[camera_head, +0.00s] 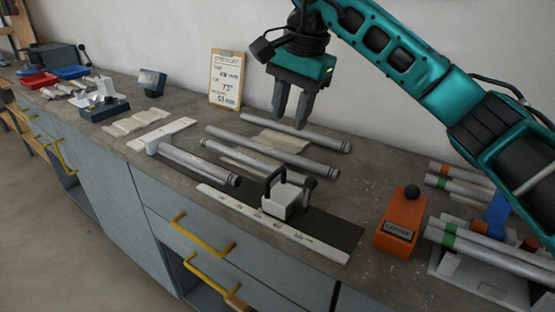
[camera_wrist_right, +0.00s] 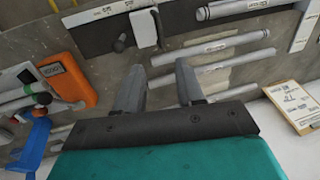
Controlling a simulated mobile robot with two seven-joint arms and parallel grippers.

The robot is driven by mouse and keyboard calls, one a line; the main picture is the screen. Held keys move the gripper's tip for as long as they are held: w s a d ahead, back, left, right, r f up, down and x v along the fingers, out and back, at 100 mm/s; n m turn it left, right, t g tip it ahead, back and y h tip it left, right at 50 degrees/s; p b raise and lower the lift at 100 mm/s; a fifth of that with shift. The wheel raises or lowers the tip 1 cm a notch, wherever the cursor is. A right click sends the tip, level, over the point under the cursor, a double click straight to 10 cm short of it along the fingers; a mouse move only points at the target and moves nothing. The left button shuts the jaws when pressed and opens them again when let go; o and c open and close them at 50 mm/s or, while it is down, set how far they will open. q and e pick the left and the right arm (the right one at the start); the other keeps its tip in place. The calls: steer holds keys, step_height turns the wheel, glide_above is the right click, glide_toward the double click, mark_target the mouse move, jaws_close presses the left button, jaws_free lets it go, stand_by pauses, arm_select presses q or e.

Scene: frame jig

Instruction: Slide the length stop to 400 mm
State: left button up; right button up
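The length stop (camera_head: 281,200) is a pale block with a black loop handle and a black-knobbed lever. It sits at the white scale rail (camera_head: 240,214) near the bench's front edge. The scale's marks are too small to read. In the right wrist view the stop (camera_wrist_right: 146,30) is at the top, beyond the fingertips. My right gripper (camera_head: 291,120) is open and empty, pointing down above the back of the bench, behind and above the stop. Its two fingers (camera_wrist_right: 160,80) are apart in the wrist view. My left gripper is not in view.
Several grey tubes (camera_head: 262,150) lie behind the rail. An orange labelled box (camera_head: 401,222) stands to its right, before a rack of banded tubes (camera_head: 470,245). A clipboard (camera_head: 226,79) leans on the wall. Dark clear surface lies just right of the stop.

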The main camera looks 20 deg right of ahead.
mark_target(277, 171)
steer(key=f, duration=0.4)
steer(key=w+a+f, duration=0.1)
steer(key=f, duration=0.7)
steer(key=shift+w+a, duration=0.3)
steer(key=shift+w, duration=0.1)
steer(key=shift+r, duration=0.1)
steer(key=shift+c, duration=0.4)
jaws_close()
